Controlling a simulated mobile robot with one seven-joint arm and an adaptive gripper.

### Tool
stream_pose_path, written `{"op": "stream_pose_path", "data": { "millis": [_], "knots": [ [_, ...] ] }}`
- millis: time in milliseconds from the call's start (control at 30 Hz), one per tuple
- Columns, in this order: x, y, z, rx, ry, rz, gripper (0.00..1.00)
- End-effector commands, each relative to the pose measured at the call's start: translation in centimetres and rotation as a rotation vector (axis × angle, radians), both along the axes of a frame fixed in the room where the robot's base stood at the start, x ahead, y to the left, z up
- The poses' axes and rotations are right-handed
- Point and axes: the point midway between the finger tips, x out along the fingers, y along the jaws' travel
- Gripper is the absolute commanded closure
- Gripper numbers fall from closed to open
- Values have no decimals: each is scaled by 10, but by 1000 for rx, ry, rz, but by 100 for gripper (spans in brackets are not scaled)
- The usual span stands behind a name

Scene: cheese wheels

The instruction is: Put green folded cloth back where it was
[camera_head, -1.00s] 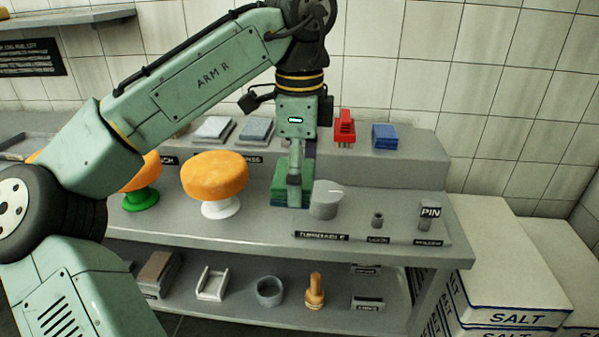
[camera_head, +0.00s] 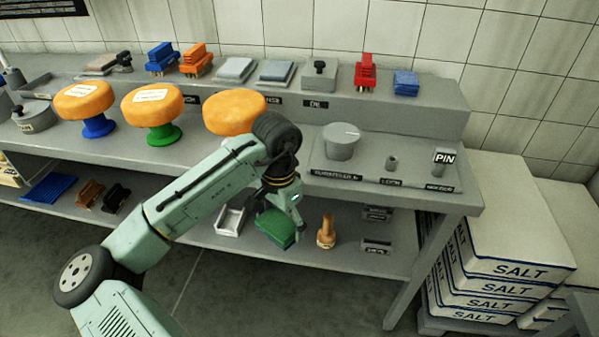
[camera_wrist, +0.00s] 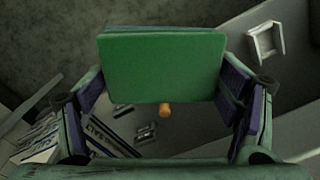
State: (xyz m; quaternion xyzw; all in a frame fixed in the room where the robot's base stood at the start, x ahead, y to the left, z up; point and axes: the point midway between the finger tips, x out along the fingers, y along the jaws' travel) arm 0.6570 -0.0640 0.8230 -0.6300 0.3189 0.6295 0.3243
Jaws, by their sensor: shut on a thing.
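The green folded cloth (camera_head: 275,229) is held in my gripper (camera_head: 281,207) in the head view, below the upper worktop and in front of or over the lower shelf (camera_head: 370,258). I cannot tell its exact height over that shelf. In the wrist view the cloth (camera_wrist: 162,68) appears as a flat green block between the two purple-padded fingers of my gripper (camera_wrist: 163,100), which are shut on it. The cloth and arm hide part of the lower shelf.
A white cradle (camera_head: 230,221) is left of the cloth and a wooden-handled tool (camera_head: 326,233) right of it on the lower shelf.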

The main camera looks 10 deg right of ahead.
Motion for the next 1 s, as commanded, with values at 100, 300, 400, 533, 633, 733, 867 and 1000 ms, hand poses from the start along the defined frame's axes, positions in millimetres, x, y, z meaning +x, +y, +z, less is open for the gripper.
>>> {"op": "stream_pose_path", "data": {
  "millis": [100,300,400,533,633,733,867,1000],
  "knots": [
    [8,17,-76,-7,14,265,44],
    [24,40,-170,-2,10,612,44],
    [30,48,-204,-1,8,737,43],
    [36,58,-240,1,6,868,43],
    [40,64,-266,2,6,958,43],
    [44,58,-259,-11,-6,943,43],
    [45,57,-258,-12,-8,941,43],
    [38,61,-263,-1,9,949,43]
  ]
}}
